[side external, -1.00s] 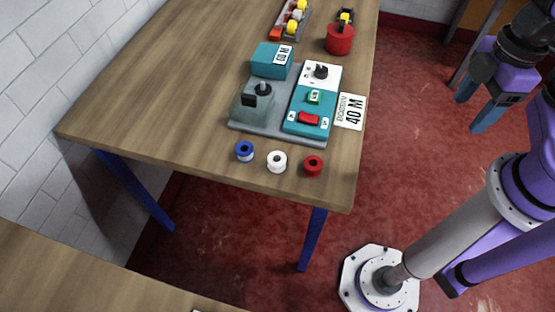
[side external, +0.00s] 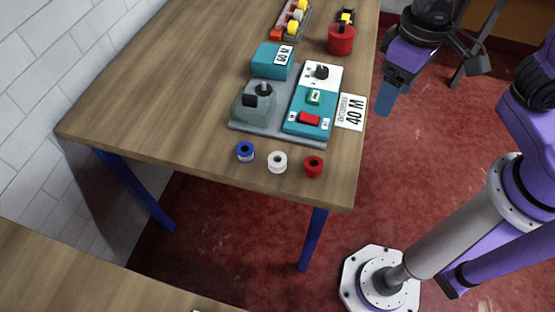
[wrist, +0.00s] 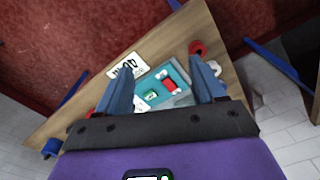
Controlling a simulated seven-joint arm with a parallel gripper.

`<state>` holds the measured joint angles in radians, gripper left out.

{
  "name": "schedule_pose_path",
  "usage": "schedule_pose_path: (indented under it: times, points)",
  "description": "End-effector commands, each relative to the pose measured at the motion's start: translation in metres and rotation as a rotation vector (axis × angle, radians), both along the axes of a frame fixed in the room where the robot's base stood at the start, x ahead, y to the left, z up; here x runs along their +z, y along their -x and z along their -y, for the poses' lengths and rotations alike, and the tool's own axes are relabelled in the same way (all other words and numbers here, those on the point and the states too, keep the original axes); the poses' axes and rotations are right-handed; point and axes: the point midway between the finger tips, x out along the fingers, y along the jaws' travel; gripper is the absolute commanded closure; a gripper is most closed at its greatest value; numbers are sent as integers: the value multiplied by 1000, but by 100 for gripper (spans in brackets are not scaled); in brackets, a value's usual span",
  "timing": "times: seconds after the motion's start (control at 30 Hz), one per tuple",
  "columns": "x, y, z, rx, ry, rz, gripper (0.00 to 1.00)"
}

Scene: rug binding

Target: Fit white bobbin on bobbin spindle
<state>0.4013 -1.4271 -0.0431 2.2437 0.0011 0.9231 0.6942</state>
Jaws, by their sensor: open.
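The white bobbin (side external: 277,162) stands on the table near its front edge, between a blue bobbin (side external: 245,152) and a red bobbin (side external: 313,167). In the wrist view the white bobbin (wrist: 214,68) is partly hidden behind the right finger. The teal and grey machine (side external: 305,115) lies behind the bobbins. A dark upright post (side external: 263,88) stands on its grey housing; I cannot tell surely whether this is the bobbin spindle. My gripper (side external: 387,98) is open and empty, beyond the table's right edge and apart from the bobbins. Its spread fingers (wrist: 163,85) frame the machine in the wrist view.
A white 40 M label (side external: 351,112) lies right of the machine. A teal box (side external: 272,61) stands behind the housing. A red pot (side external: 340,39) and a rack of coloured pieces (side external: 292,20) stand farther back. The table's left side is clear.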

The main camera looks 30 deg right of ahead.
Motion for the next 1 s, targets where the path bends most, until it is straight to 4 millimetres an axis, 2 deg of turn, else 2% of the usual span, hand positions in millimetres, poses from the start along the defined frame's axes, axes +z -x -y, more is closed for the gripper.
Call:
schedule_pose_path:
  times: [0.03, 0.4, 0.6, 0.73, 0.87, 1.0]
  points:
    - [-1, -9, -15, -78, 3, -2, 31]
    - [-14, -65, -110, -727, 7, -13, 31]
    - [-24, -84, -150, -1022, 9, -15, 31]
    - [-28, -90, -163, -1136, 10, -17, 31]
    - [-32, -92, -168, -1183, 10, -17, 31]
    - [-50, -92, -167, -1188, 15, -18, 31]
